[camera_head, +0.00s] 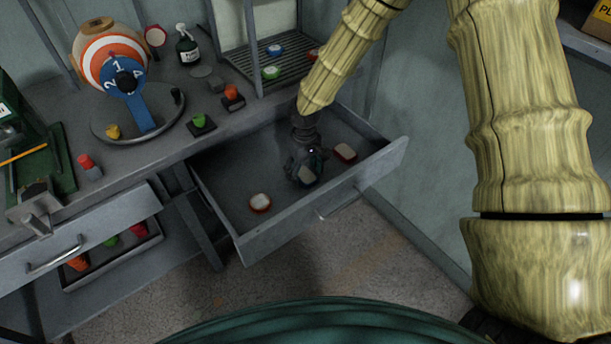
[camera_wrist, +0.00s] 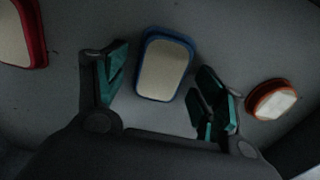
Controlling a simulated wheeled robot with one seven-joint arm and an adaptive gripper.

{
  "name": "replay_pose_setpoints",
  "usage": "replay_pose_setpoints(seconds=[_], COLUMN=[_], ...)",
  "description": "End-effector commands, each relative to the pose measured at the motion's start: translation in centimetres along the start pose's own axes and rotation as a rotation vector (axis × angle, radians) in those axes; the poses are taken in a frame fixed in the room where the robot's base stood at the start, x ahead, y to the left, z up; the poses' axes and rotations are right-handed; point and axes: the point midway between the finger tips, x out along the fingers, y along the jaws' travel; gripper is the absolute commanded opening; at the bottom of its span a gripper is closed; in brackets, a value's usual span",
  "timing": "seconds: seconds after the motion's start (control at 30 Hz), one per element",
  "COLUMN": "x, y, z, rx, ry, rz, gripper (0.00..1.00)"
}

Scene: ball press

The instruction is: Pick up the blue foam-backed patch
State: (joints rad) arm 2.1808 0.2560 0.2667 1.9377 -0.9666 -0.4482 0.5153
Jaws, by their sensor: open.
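The blue foam-backed patch (camera_wrist: 165,68) lies in the open drawer, a rounded rectangle with a pale face and a blue rim. My gripper (camera_head: 305,160) is low inside the drawer. In the wrist view my gripper (camera_wrist: 160,85) is open, with one teal-padded finger on each side of the patch's near end. The patch looks clear of both fingers; the height gap cannot be told.
The drawer walls stand close around my gripper. Above is a bench with a round dial (camera_head: 125,82) and small coloured items.

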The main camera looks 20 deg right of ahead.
Motion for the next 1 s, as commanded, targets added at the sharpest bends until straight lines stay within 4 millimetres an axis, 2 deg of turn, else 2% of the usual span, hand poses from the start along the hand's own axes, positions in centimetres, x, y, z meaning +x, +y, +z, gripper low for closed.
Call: replay_pose_setpoints(seconds=[0.17,0.4,0.77,0.87,1.0], x=[0.0,0.0,-0.2,-0.8,-2.6], y=[0.0,0.0,0.0,0.0,0.0], z=[0.0,0.0,0.0,-0.1,-0.1], rx=[0.0,0.0,0.0,0.001,0.001], ry=[0.0,0.0,0.001,0.002,0.003], rz=[0.0,0.0,0.0,0.0,0.0], gripper=[0.7,0.28,0.28,0.28,0.28])
